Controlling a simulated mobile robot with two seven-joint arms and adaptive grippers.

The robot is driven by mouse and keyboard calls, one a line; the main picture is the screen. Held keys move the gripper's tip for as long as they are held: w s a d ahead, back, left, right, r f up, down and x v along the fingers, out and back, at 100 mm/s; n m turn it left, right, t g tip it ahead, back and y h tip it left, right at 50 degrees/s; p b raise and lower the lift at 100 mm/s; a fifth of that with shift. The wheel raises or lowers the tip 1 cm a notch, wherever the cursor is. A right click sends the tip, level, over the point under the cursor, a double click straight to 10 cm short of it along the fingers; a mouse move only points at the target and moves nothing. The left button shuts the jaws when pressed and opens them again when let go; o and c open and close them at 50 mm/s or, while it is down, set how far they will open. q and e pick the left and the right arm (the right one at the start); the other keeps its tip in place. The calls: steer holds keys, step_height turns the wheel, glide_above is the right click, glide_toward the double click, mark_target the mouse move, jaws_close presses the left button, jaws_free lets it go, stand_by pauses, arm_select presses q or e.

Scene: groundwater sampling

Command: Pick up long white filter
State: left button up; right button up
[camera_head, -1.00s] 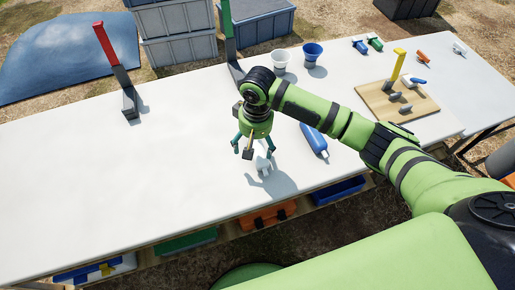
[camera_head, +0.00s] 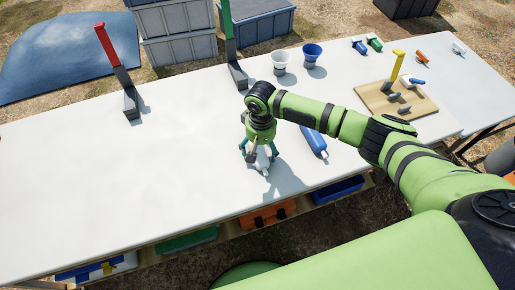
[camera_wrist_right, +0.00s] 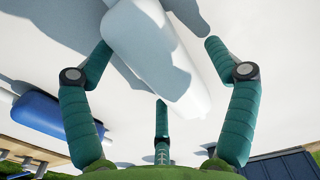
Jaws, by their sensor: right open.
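The long white filter (camera_head: 263,168) lies on the white table under my right gripper, partly covered by the fingers in the head view. In the right wrist view, the white filter (camera_wrist_right: 158,58) runs from the top towards the lower right, between the teal fingers. My right gripper (camera_head: 260,158) is open, low over the table, with its fingers spread around the filter. In the wrist view, the gripper's fingers (camera_wrist_right: 160,70) show no clear grip on it. My left gripper is not in view.
A blue filter (camera_head: 315,140) lies just right of my gripper; it also shows in the wrist view (camera_wrist_right: 50,126). Red (camera_head: 104,43) and green posts stand at the back. Two cups (camera_head: 312,55) and a wooden board (camera_head: 373,98) are farther right. The table's left side is clear.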

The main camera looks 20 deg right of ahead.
steer(key=c, duration=1.3)
